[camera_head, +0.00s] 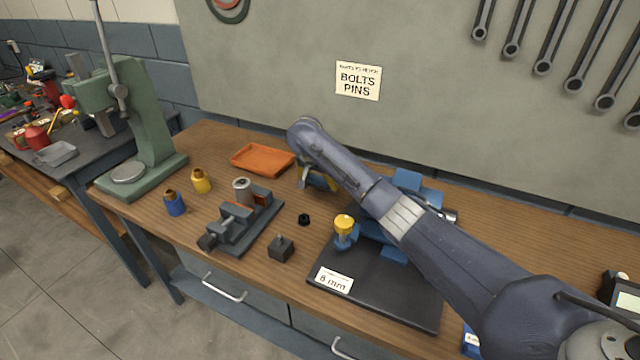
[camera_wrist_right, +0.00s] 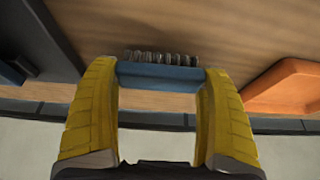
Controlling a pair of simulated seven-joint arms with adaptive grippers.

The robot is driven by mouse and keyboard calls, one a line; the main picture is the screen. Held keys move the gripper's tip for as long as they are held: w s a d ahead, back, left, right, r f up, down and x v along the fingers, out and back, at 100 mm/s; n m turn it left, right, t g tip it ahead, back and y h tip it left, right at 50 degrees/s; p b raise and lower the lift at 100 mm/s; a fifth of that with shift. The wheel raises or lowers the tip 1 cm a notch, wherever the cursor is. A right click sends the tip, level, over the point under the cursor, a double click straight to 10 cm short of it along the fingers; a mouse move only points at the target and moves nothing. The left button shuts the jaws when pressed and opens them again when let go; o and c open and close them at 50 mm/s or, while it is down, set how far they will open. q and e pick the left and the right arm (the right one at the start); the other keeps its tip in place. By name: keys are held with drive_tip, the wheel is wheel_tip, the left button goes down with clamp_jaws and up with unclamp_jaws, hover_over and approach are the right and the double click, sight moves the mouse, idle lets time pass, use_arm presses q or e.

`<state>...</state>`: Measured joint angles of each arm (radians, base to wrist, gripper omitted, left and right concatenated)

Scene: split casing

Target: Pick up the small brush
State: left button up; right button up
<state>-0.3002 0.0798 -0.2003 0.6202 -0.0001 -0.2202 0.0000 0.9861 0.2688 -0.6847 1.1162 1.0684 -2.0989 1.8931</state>
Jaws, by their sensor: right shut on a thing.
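My right gripper (camera_head: 316,181) is over the back middle of the bench, beside the orange tray, largely behind its own arm. In the right wrist view its two yellow fingers (camera_wrist_right: 160,85) are closed on the small brush (camera_wrist_right: 160,77). The brush has a blue body lying across between the fingertips and a row of grey bristles facing away from the gripper. The wooden bench top shows beyond it; I cannot tell how far the brush is above it. My left gripper is not in view.
An orange tray (camera_head: 262,158) lies left of the gripper. A vise (camera_head: 240,222), yellow bottle (camera_head: 201,181), blue bottle (camera_head: 174,203) and green press (camera_head: 135,130) stand further left. A dark plate (camera_head: 400,299) with blue fixtures lies under my right arm. A small dark block (camera_head: 281,249) sits near the front.

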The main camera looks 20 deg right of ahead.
sight(320, 179)
wheel_tip(320, 179, up, 18)
idle(0.5)
drive_tip(key=shift+r, duration=0.1)
